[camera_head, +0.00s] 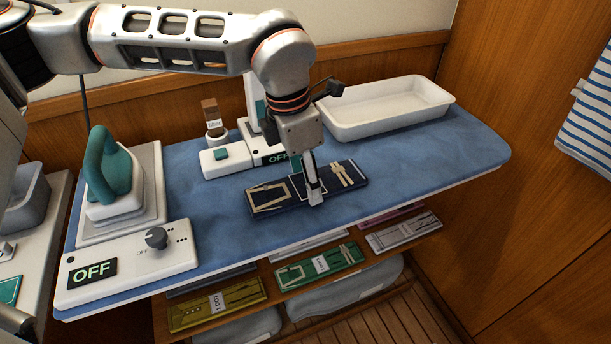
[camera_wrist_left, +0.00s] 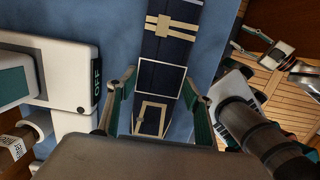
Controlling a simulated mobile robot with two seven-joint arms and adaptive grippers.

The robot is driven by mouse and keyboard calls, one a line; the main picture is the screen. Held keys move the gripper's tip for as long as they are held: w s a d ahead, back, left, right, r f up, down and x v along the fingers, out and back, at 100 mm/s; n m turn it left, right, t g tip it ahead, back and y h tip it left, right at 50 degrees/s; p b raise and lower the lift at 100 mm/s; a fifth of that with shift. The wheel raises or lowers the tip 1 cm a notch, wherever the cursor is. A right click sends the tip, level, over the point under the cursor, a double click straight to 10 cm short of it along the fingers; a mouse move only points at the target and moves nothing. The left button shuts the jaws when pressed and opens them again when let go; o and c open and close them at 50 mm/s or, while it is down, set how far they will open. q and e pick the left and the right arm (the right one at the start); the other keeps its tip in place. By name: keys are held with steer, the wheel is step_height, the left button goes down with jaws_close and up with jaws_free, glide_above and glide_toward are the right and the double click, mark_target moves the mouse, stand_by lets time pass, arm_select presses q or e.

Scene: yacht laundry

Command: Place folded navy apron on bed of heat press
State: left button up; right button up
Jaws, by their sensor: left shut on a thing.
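The folded navy apron (camera_head: 266,198) is a flat dark-blue bundle with cream straps, at the middle of the blue board; it also fills the centre of the left wrist view (camera_wrist_left: 160,78). My left gripper (camera_head: 315,192) points down over it and is shut on it, with a finger at each long side in the left wrist view (camera_wrist_left: 158,88). I cannot tell whether the apron touches the board.
The blue padded board (camera_head: 420,150) has free room to the right. A white tray (camera_head: 390,108) stands at its back right. A teal-handled iron (camera_head: 110,180) and an OFF control box (camera_head: 130,265) are at left. Folded bundles (camera_head: 320,265) lie on the shelf below.

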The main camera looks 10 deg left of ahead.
arm_select(q)
steer(key=o, duration=1)
steer(key=shift+f, duration=0.1)
steer(key=shift+o, duration=1.2)
arm_select(e)
steer(key=shift+w+r, duration=0.15)
steer(key=shift+w, duration=0.25)
